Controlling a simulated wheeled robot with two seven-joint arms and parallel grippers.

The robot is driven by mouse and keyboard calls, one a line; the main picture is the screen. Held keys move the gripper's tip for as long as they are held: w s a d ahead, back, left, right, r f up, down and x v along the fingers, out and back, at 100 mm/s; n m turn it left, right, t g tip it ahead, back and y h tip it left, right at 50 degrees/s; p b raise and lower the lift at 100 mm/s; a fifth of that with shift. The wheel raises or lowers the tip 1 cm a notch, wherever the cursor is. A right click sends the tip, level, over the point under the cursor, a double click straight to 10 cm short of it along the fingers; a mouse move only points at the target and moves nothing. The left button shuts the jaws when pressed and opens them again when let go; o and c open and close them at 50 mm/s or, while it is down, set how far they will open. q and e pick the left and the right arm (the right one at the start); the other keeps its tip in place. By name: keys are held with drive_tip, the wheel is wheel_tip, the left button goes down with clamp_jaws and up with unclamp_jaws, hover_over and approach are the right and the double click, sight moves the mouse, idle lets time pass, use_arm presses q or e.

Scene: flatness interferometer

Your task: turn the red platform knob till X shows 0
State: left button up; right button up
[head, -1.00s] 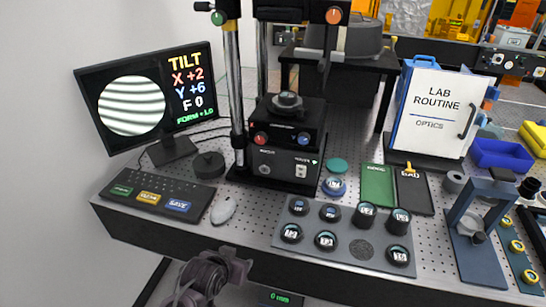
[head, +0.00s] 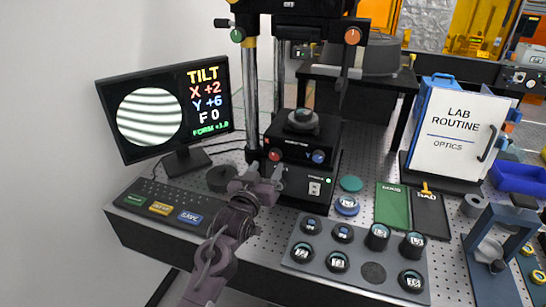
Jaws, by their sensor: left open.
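The red platform knob (head: 274,155) is on the front left of the black platform block (head: 297,136), with the blue knob (head: 318,157) to its right. The monitor (head: 165,105) reads TILT, X +2, Y +6, F 0, and shows curved grey fringes. My left gripper (head: 267,174) is open, its fingers raised just below and in front of the red knob. It appears apart from the knob, though the exact gap is hard to judge. The knob's face is visible. My right gripper is not in view.
The keyboard panel (head: 152,187) and a dark round puck (head: 220,179) lie left of the instrument. A grey tray (head: 340,244) of several round pieces is to the right of my arm. A chrome post (head: 251,85) stands just left of the knob.

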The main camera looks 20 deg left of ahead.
sight(274, 156)
use_arm(q)
drive_tip(key=w+p, duration=0.1)
drive_tip(key=w, duration=0.4)
drive_tip(key=shift+w+d, duration=0.1)
drive_tip(key=shift+w, duration=0.3)
